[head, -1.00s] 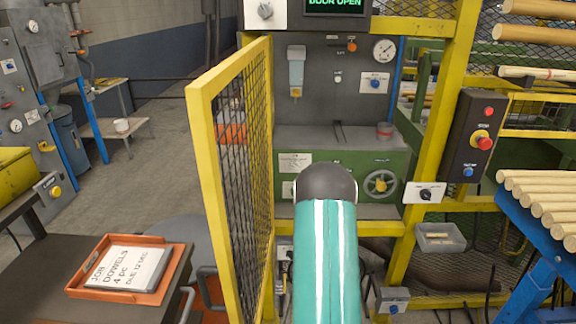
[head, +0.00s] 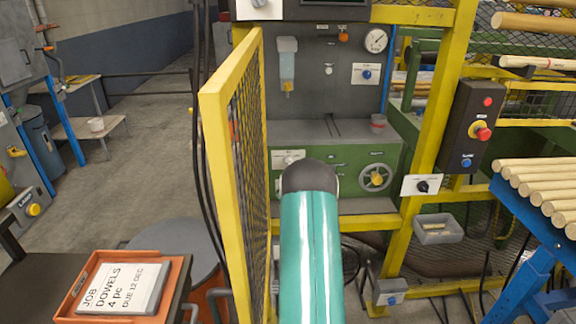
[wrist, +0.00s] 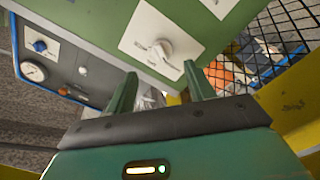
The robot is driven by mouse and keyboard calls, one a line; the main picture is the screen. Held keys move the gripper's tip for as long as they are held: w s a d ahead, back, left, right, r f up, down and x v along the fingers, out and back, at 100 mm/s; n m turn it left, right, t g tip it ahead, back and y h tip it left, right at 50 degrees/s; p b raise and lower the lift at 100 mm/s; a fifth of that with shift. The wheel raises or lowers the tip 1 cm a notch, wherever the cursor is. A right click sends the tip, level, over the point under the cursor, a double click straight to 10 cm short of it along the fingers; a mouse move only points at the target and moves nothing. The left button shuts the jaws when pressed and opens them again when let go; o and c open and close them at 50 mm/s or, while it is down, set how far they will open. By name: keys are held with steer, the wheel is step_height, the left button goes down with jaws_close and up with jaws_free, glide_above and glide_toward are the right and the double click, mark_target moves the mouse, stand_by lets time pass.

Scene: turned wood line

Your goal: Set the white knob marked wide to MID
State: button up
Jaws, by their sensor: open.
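The white knob (wrist: 163,49) sits on a white plate on the green machine front in the wrist view. The plate's marks are too small to read, so I cannot tell its setting. A white plate (head: 289,158) shows on the green front in the head view, just above the end of my arm, which hides what is below. My gripper (wrist: 160,82) is open in the wrist view. Its two green fingers point toward the knob's plate, with nothing visible held between them. In the head view my arm hides the gripper.
A yellow mesh gate (head: 232,150) stands open just left of my arm. A handwheel (head: 376,177) is right on the green front. A black knob (head: 422,187) and a control box with a red button (head: 483,133) are farther right. A dowel table stands at right.

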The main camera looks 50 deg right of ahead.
steer(key=x, duration=0.8)
steer(key=shift+w+a, duration=0.1)
steer(key=c, duration=1)
steer(key=m, duration=1.1)
steer(key=shift+m, duration=0.4)
